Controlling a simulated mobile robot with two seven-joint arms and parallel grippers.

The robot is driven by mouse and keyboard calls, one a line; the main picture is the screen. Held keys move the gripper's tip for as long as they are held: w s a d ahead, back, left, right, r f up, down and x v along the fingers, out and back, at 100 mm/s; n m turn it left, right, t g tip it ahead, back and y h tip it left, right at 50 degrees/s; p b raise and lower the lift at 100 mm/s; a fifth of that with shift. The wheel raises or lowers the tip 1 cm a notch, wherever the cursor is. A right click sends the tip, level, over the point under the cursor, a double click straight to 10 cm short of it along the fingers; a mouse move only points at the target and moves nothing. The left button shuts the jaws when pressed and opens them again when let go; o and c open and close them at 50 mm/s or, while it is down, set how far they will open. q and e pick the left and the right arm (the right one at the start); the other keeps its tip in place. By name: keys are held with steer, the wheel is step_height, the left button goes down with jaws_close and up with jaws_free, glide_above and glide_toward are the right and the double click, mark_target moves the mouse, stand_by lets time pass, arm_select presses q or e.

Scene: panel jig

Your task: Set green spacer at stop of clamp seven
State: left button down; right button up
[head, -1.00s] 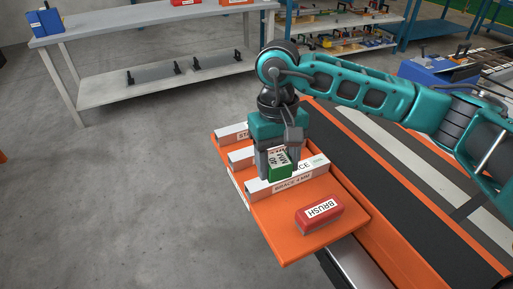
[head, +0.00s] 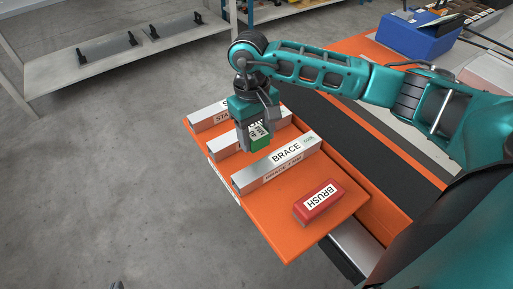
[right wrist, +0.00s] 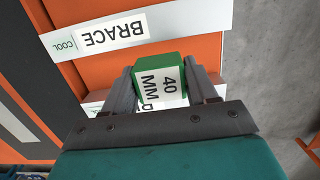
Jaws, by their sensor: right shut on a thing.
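The green spacer (head: 260,141), a small green block with a white "40 MM" label, is between the fingers of my right gripper (head: 257,143). In the right wrist view the spacer (right wrist: 160,80) sits between the two grey fingers (right wrist: 163,88), with a brace below it. My right gripper is shut on it, above the orange tray and behind the nearest brace. A small grey tip at the bottom edge of the head view may be my left gripper (head: 117,285); its jaws do not show. I cannot make out clamp seven or its stop.
The orange tray (head: 270,222) holds white braces, the nearest labelled "BRACE" (head: 277,163), and a red brush block (head: 318,202). A dark belt-like strip (head: 345,140) runs beside it. A blue box (head: 420,38) stands at the upper right. Open floor lies left.

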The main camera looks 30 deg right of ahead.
mark_target(256, 159)
steer(key=shift+w+f, duration=0.1)
steer(key=shift+f, duration=2.6)
steer(key=shift+f+b, duration=0.2)
steer(key=shift+b, duration=0.15)
steer(key=o, duration=1.1)
steer(key=shift+r, duration=0.1)
